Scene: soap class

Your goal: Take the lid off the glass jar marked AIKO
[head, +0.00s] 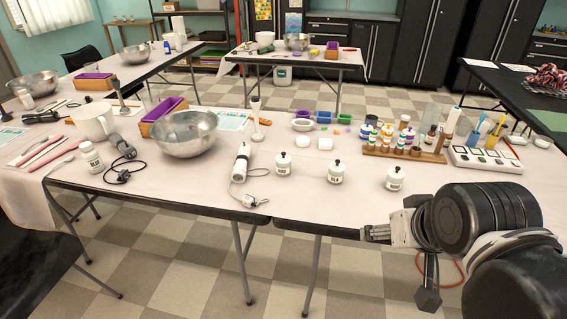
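Each has a small dark label, too small to read, so I cannot tell which is AIKO. All three lids appear to be on. My gripper (366,234) is in front of the table edge, below and slightly left of the right jar, pointing left and apart from all jars. Its fingers are too small to tell whether they are open or shut.
A wooden rack of bottles (404,152) and a white tray (485,159) lie behind and right. The tabletop (310,198) between the jars is clear.

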